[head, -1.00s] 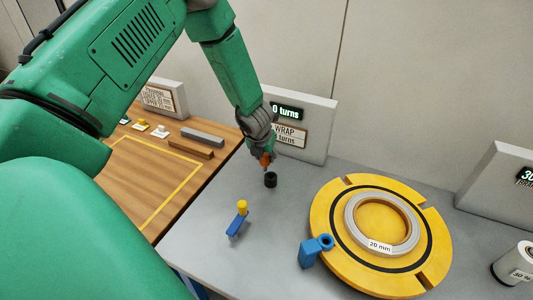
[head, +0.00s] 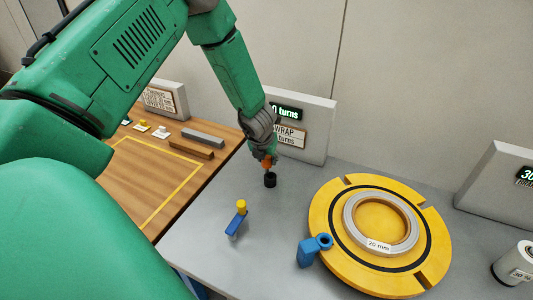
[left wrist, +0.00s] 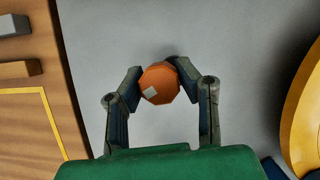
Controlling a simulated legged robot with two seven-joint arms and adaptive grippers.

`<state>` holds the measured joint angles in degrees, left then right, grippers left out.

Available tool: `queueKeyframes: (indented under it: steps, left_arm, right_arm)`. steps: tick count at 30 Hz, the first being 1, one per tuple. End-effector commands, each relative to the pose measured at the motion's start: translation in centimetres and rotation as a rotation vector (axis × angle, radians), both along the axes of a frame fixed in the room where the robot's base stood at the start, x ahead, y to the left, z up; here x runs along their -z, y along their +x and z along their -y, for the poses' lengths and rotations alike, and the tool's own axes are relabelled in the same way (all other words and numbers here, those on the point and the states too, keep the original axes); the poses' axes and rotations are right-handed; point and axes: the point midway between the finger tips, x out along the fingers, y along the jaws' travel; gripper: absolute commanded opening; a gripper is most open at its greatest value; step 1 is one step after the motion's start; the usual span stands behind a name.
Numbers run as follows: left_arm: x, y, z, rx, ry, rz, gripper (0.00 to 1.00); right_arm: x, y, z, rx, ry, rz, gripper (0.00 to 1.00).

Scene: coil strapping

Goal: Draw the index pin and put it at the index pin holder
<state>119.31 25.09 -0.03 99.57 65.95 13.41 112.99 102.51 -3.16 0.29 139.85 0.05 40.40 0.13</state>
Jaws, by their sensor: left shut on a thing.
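The index pin shows as an orange, many-sided knob (head: 267,162) with a pale mark on its top. My left gripper (head: 265,154) is shut on it. In the left wrist view the knob (left wrist: 158,84) sits between both fingertips (left wrist: 158,76). A short black cylinder (head: 270,181), apparently the index pin holder, stands on the grey table. The knob is directly above it, close to its top. I cannot tell whether the pin's lower end is inside it. My right gripper is not in view.
A yellow turntable (head: 323,211) with a ring marked 20 mm and a blue bracket (head: 307,252) stands to the right. A blue lever with a yellow knob (head: 241,206) is in front. A display panel (head: 315,135) stands behind. Grey table (head: 200,235) is clear front left.

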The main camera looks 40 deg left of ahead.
Motion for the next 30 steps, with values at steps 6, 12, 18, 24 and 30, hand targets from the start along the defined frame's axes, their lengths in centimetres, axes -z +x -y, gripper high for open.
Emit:
queueKeyframes:
  steps: [6, 12, 18, 24, 30]
  left_arm:
    - [-0.4, 0.0, -0.1, 0.0, -0.002, 0.002, 0.0]
    - [-0.3, 0.1, -0.3, 0.0, -0.004, 0.002, 0.0]
    - [-0.3, 0.1, -0.2, 0.001, -0.004, 0.003, 0.0]
    - [-0.3, 0.1, 0.5, 0.004, 0.0, 0.004, 0.0]
    - [-0.4, 0.1, 0.9, 0.006, 0.005, 0.004, 0.0]
  right_arm:
    - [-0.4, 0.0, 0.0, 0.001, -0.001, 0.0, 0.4]
    - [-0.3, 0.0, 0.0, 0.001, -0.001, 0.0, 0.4]
    - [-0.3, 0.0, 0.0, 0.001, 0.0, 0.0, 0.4]
    - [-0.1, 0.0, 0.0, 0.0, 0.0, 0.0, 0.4]
    - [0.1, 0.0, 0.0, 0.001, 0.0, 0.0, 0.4]
